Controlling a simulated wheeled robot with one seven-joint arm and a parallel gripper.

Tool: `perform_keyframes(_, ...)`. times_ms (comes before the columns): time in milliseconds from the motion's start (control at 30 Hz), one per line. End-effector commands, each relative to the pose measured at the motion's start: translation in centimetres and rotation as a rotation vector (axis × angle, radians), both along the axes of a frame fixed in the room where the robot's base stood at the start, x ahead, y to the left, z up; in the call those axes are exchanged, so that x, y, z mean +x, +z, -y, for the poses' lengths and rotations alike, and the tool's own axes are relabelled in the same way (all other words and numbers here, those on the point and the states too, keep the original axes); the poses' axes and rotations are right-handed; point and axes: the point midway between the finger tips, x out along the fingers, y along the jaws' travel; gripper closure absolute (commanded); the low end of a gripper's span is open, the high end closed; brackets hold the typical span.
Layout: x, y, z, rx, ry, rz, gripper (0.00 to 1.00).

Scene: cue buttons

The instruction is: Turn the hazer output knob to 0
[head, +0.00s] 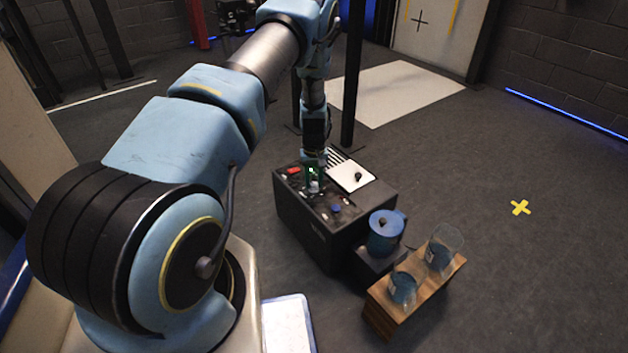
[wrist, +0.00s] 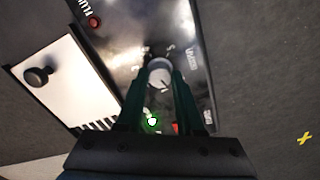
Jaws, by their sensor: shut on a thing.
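The hazer (head: 310,235) is a black box on the floor with a dark control panel on top. In the wrist view, a round pale grey knob (wrist: 160,73) with a dark pointer line stands on the panel. Small white marks surround it, too blurred to read surely. My gripper (wrist: 161,78) has its two green fingers on either side of the knob, shut on it. In the head view, my gripper (head: 314,180) reaches down onto the panel and hides most of the knob.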

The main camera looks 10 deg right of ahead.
Motion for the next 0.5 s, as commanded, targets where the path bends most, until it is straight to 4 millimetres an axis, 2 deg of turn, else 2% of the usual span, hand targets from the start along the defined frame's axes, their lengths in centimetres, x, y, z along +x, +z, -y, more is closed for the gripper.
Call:
perform_keyframes(200, 0.01, 0.07, 0.02, 0.000, 0.189, 0.001, 1.00)
perform_keyframes(500, 0.00, 0.03, 0.01, 0.000, 0.381, 0.001, 1.00)
